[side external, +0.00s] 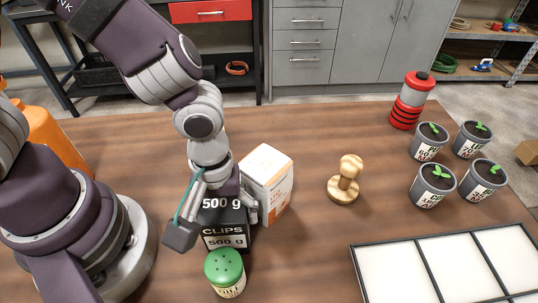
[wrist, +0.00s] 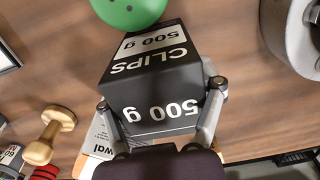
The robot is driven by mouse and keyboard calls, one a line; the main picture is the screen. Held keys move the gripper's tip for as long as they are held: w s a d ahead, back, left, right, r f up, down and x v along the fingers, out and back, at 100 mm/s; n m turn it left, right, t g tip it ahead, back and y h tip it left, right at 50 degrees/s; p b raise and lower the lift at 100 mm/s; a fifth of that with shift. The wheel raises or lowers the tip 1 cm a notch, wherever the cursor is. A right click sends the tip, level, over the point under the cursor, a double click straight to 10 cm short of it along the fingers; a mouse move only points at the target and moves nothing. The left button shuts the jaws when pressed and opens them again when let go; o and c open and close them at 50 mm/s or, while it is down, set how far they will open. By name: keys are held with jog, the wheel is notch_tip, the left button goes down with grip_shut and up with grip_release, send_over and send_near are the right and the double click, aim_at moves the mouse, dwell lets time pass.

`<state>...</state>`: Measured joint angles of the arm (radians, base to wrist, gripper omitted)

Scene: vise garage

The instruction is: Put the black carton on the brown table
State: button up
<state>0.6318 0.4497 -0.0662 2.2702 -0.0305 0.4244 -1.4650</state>
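The black carton (side external: 226,236), marked "CLIPS 500 g" in white, stands upright on the brown wooden table (side external: 320,250). It also fills the middle of the wrist view (wrist: 155,75). My gripper (side external: 216,225) is above it, pointing down, with one finger on each side of the carton. In the wrist view my gripper (wrist: 161,94) has its fingers spread wide. The left finger in the side view looks apart from the carton; contact on the other side is hard to tell.
A white and orange box (side external: 267,180) stands close behind the carton. A green-topped shaker (side external: 225,271) is just in front. A wooden stamp (side external: 345,182), several potted seedlings (side external: 432,184), a red-and-grey container (side external: 411,99) and a framed white tray (side external: 445,268) are to the right.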

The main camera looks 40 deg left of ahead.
jog(key=o, duration=0.4)
jog(key=shift+r, duration=0.1)
notch_tip(320, 180, up, 12)
jog(key=a+r+m+t, duration=0.2)
jog(key=a+m, duration=0.2)
jog(key=a, duration=0.2)
jog(key=a+r+m+t, duration=0.2)
jog(key=a+m+t, duration=0.1)
jog(key=a+m, duration=0.2)
jog(key=shift+w+a+r+t, duration=0.3)
jog(key=shift+w+a, duration=0.15)
jog(key=shift+a, duration=0.4)
